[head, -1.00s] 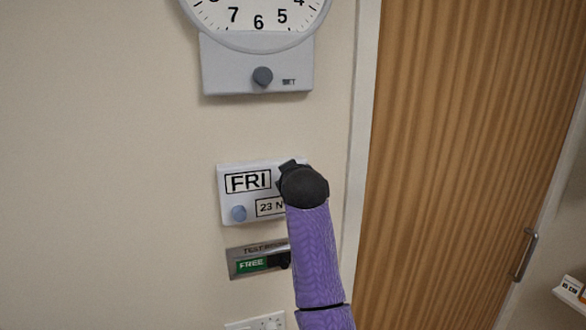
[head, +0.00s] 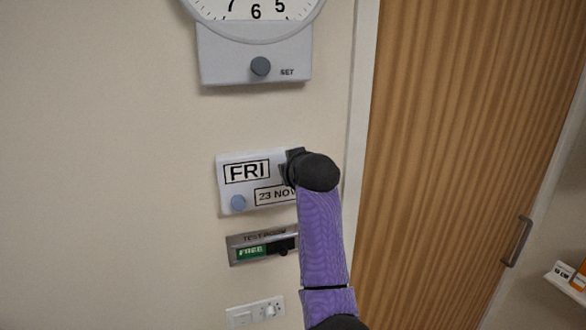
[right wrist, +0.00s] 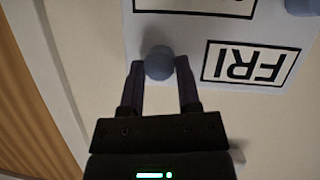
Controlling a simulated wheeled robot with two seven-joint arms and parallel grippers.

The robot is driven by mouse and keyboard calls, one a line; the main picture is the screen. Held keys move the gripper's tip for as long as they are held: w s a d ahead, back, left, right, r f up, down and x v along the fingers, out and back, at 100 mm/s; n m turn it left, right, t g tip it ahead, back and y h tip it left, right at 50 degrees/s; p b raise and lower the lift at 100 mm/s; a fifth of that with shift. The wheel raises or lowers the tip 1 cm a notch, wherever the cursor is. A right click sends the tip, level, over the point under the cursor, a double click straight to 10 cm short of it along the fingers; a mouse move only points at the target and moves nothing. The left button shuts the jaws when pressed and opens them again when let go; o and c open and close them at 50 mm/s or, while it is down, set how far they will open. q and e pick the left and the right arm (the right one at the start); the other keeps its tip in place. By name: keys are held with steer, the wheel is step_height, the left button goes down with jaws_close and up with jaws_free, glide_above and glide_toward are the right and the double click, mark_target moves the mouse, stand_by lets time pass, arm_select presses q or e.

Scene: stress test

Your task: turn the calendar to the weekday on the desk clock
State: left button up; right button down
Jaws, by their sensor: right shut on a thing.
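The white calendar (head: 228,188) hangs on the wall in the middle of the head view. Its weekday window (head: 247,172) reads FRI, and the date window (head: 273,196) below reads 23 NOV, its end partly covered. My right gripper (head: 293,165) is at the calendar's right side. In the right wrist view, where the calendar appears upside down, its fingers are shut on a round blue-grey knob (right wrist: 158,63) beside the FRI window. A second knob (head: 238,203) sits at the calendar's lower left. No desk clock shows. My left gripper is out of view.
A wall clock (head: 255,36), cut off at the top, has a panel with a SET knob (head: 261,66). A room sign (head: 250,251) reading FREE and a switch plate (head: 240,318) are below the calendar. A wooden door (head: 450,130) is at right.

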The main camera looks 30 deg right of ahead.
steer(key=shift+f, duration=0.1)
steer(key=shift+c, duration=1.6)
jaws_free()
steer(key=b+v, duration=0.3)
steer(key=v, duration=0.7)
